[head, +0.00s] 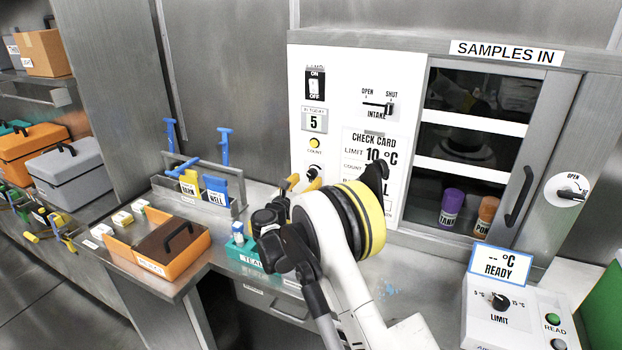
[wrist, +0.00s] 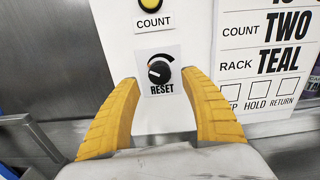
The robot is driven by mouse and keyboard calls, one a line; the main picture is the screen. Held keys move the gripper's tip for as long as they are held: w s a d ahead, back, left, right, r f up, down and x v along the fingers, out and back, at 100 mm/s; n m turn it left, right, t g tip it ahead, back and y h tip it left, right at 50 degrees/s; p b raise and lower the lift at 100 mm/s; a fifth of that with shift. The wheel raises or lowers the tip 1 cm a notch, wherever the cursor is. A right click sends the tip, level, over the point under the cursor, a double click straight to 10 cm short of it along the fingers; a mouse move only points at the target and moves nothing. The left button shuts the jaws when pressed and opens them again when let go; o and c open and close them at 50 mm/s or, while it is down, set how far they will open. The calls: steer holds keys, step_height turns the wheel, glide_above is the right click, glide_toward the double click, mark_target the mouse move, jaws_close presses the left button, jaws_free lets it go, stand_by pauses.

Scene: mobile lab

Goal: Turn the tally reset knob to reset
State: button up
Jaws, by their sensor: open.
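The tally reset knob (wrist: 159,72) is a round black dial with a white pointer, on a white plate marked RESET. An orange-red arc runs around its upper left, and the pointer is toward the left. In the head view the knob (head: 314,171) is on the white panel below the COUNT button, partly hidden by my arm. My gripper (wrist: 160,85) has yellow fingers spread open, one on each side of the knob in the wrist view. I see no contact with it. In the head view my gripper (head: 303,183) is close to the panel.
Above the knob are the yellow COUNT button (head: 314,143) and a counter (head: 314,121) reading 5. The check card (head: 362,150) is to the right. A tool rack (head: 231,205), an orange box (head: 183,260) and a teal rack (head: 243,255) stand on the bench nearby.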

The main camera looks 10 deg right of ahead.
mark_target(311, 176)
steer(key=x, duration=0.4)
steer(key=shift+w+b, duration=0.1)
steer(key=shift+b, duration=0.25)
jaws_close()
